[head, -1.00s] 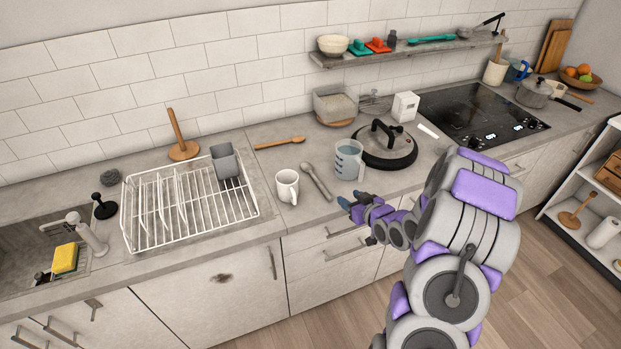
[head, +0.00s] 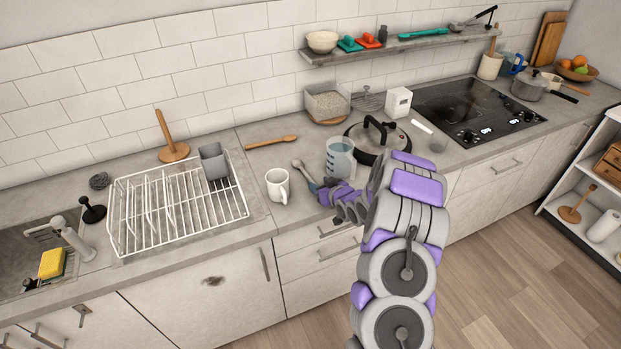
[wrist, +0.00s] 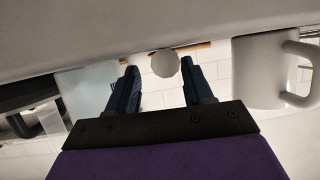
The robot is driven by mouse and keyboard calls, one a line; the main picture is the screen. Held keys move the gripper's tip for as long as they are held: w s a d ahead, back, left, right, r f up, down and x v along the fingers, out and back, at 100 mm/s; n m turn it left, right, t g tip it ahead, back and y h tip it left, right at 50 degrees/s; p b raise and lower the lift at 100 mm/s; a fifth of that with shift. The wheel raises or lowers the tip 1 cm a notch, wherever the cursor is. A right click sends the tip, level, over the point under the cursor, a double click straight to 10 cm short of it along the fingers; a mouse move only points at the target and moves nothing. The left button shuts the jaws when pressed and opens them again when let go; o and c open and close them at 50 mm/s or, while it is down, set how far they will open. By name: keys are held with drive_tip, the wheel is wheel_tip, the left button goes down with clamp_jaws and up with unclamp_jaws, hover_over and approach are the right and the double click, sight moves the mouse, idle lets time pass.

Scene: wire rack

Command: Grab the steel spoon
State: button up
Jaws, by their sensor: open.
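The steel spoon (head: 299,167) lies on the counter between the white mug and the measuring jug. In the head view its far end shows, and its near part is hidden by my gripper (head: 317,188). My gripper is low at the counter's front, over or beside the near part of the spoon; I cannot tell the exact height. In the wrist view my gripper (wrist: 160,82) is open, its two dark fingers apart. A round pale grey end, likely the spoon (wrist: 165,63), shows between the fingertips. I see no grip on it.
The white mug (head: 278,186) stands close on the left, and the measuring jug (head: 340,158) close on the right. A wire dish rack (head: 180,212) stands left of the mug. A wooden spoon (head: 271,142) lies at the back.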

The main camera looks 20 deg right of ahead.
sight(308, 177)
drive_tip(key=w+a, duration=0.2)
drive_tip(key=a, duration=0.1)
drive_tip(key=shift+w+f, duration=0.2)
drive_tip(key=shift+f, duration=0.1)
drive_tip(key=shift+d+f, duration=0.1)
drive_tip(key=shift+d, duration=0.65)
drive_tip(key=shift+c, duration=0.9)
drive_tip(key=shift+d, duration=0.35)
drive_tip(key=c, duration=0.3)
drive_tip(key=shift+a, duration=0.9)
clamp_jaws()
drive_tip(key=shift+d, duration=0.1)
